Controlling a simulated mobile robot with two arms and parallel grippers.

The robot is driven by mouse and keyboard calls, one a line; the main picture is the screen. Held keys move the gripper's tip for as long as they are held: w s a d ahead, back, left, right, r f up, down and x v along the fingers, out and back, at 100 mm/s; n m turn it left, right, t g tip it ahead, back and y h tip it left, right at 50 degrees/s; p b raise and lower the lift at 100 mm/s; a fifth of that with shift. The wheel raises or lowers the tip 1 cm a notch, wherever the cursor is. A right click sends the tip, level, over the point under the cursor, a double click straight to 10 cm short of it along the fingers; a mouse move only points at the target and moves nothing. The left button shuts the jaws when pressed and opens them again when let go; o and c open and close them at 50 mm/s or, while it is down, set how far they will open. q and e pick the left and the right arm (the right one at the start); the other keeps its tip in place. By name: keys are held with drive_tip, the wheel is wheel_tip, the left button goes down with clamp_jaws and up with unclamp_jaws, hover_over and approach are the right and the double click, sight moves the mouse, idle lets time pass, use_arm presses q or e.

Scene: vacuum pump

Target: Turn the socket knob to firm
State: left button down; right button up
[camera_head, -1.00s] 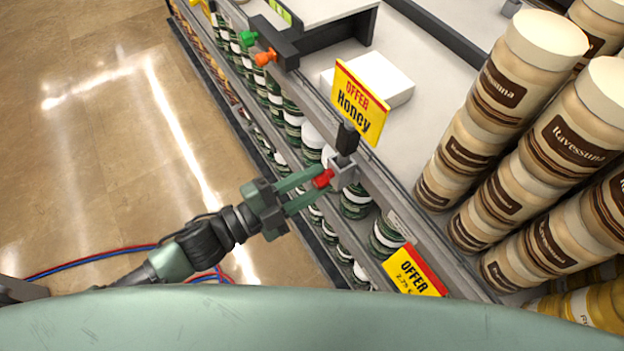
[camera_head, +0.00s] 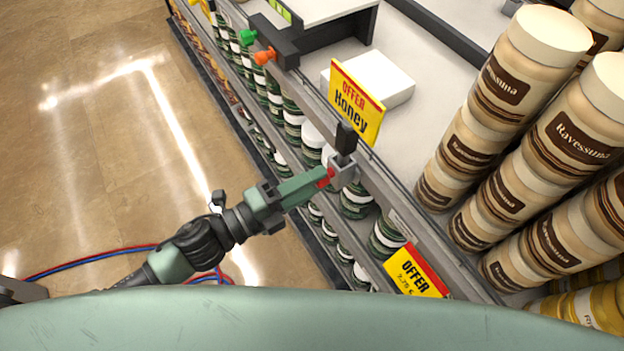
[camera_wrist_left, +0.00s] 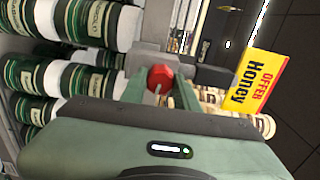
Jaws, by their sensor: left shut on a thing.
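The red knob (camera_head: 326,181) sticks out from the front of a small grey socket (camera_head: 342,170) on the shelf edge, with a black block (camera_head: 346,138) on top. My left gripper (camera_head: 321,178) is shut on the red knob; its fingers line up one behind the other in the head view and partly hide it. In the left wrist view, the red knob (camera_wrist_left: 160,77) sits between the two green fingers of the left gripper (camera_wrist_left: 160,88). I cannot read any marking on the knob. My right gripper is not in view.
A yellow honey offer sign (camera_head: 357,102) stands close behind the socket, and another offer sign (camera_head: 414,272) hangs to the right. A dark device with green and orange knobs (camera_head: 265,56) sits farther along the edge. Jar stacks (camera_head: 490,125) stand at right. Floor at left is clear.

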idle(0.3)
use_arm(q)
drive_tip(key=c, duration=1.1)
unclamp_jaws()
drive_tip(key=shift+o, duration=0.2)
drive_tip(key=b+v, duration=0.2)
drive_tip(key=v, duration=0.6)
drive_tip(key=shift+b, duration=0.35)
drive_tip(key=shift+d, duration=0.1)
